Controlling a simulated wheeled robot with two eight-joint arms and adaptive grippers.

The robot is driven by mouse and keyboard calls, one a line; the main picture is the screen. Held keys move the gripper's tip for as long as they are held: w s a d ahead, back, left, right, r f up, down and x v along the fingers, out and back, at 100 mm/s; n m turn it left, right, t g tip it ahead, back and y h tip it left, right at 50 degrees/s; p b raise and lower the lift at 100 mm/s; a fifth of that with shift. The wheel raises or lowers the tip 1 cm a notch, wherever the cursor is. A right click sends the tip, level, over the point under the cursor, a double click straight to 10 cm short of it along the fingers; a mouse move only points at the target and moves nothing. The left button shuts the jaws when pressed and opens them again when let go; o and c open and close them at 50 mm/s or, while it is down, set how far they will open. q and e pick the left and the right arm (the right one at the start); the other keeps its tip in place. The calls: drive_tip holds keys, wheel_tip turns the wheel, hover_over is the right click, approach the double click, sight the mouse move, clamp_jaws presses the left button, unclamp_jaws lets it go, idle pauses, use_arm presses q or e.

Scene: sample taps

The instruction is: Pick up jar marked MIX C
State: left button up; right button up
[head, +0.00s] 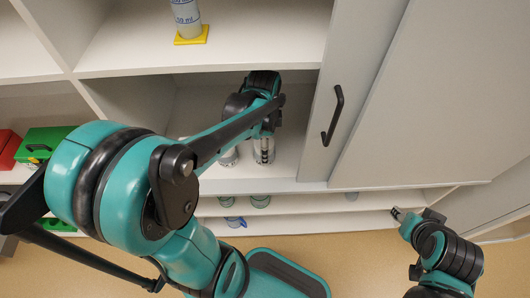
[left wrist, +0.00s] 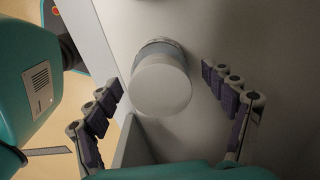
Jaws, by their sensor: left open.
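In the left wrist view a pale jar with a round white lid (left wrist: 162,88) stands between and beyond my left gripper's fingers. The fingers are apart on both sides of it, with visible gaps, and it is not gripped. No label can be read on it, so I cannot tell whether it is MIX C. In the head view my left gripper (head: 263,152) reaches into the middle cabinet compartment. A whitish jar (head: 230,157) shows beside it, partly hidden by my arm. My right gripper (head: 397,213) is low at the right, away from the shelves; its jaws are too small to judge.
A bottle with blue markings (head: 186,18) stands on a yellow mat (head: 192,37) on the shelf above. A grey door with a black handle (head: 333,115) bounds the compartment at right. Green (head: 45,144) and red (head: 8,148) boxes are at left. Glassware (head: 260,201) stands below.

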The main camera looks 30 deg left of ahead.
use_arm(q)
wheel_tip(320, 180, down, 4)
drive_tip(key=shift+r+b, duration=0.1)
drive_tip(key=shift+b, duration=0.55)
drive_tip(key=c, duration=1.2)
drive_tip(key=shift+c, duration=0.2)
drive_tip(key=shift+r, duration=0.15)
